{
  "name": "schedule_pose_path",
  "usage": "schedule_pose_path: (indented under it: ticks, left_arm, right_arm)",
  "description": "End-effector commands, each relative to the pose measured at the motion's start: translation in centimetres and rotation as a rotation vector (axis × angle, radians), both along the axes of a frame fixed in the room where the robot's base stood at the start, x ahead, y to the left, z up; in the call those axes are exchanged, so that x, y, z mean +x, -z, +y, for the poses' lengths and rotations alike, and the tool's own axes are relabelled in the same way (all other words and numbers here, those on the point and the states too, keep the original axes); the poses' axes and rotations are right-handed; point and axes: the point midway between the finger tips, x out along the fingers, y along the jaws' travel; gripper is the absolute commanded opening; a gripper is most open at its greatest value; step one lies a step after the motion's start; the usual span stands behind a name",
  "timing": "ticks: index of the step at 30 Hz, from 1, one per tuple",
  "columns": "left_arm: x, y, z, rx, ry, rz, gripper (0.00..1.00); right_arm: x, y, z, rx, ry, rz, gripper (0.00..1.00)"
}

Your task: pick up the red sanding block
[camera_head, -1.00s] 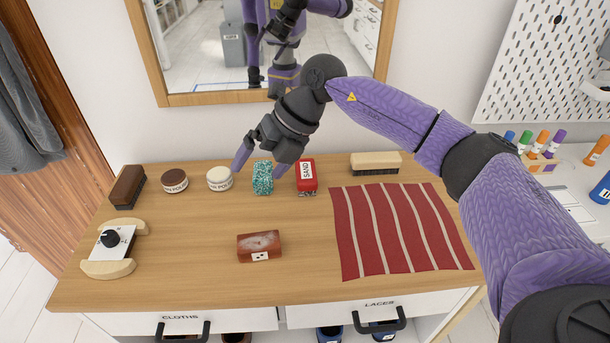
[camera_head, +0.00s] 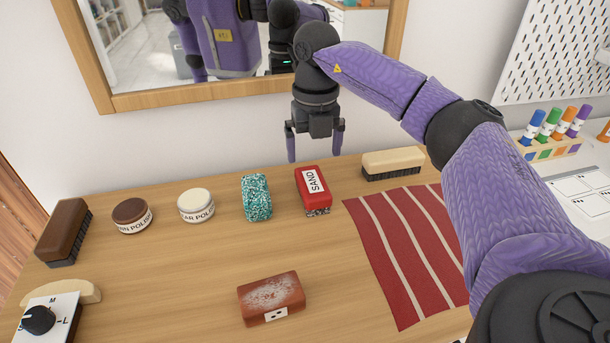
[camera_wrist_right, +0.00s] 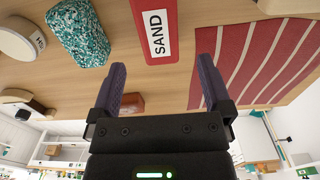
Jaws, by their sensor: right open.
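The red sanding block (camera_head: 313,190) stands on the wooden desk near the back, with a white label reading SAND and a speckled lower edge. It also shows in the right wrist view (camera_wrist_right: 153,48), at the top, partly cut off by the frame edge. My right gripper (camera_head: 315,155) is open and empty, pointing down above the back of the desk, just behind the block. In the right wrist view the two purple fingers (camera_wrist_right: 160,85) are spread apart, with the block beyond them and not between them. My left gripper is not in view.
A teal speckled block (camera_head: 257,198) stands just left of the red one. A pale brush (camera_head: 392,163) and striped red cloth (camera_head: 405,250) are to the right. Polish tins (camera_head: 196,206), a dark brush (camera_head: 64,232) and a brown block (camera_head: 271,297) are around.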

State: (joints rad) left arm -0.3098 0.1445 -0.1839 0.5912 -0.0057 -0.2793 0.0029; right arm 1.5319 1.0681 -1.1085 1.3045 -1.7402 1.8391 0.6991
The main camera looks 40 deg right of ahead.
Motion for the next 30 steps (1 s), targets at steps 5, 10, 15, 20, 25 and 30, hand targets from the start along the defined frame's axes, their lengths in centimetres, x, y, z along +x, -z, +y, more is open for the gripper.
schedule_pose_path:
  ticks: [5,10,15,20,25,30]
  left_arm:
    - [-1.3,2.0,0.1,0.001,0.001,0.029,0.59]
    - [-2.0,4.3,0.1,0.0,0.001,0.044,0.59]
    - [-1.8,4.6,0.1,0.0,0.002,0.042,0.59]
    - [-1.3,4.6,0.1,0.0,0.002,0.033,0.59]
    - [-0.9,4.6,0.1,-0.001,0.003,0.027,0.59]
    - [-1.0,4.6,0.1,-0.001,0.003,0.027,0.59]
  right_arm:
    - [0.0,3.9,0.1,-0.001,-0.002,0.005,1.0]
    - [0.0,7.3,0.3,-0.001,-0.002,0.007,1.0]
    - [0.0,8.2,0.3,0.0,-0.002,0.001,1.0]
    - [0.0,8.0,0.3,0.0,-0.002,0.0,0.89]
    - [0.0,8.0,0.3,0.0,-0.002,0.001,0.53]
    - [0.0,8.0,0.3,0.0,-0.002,0.001,0.17]
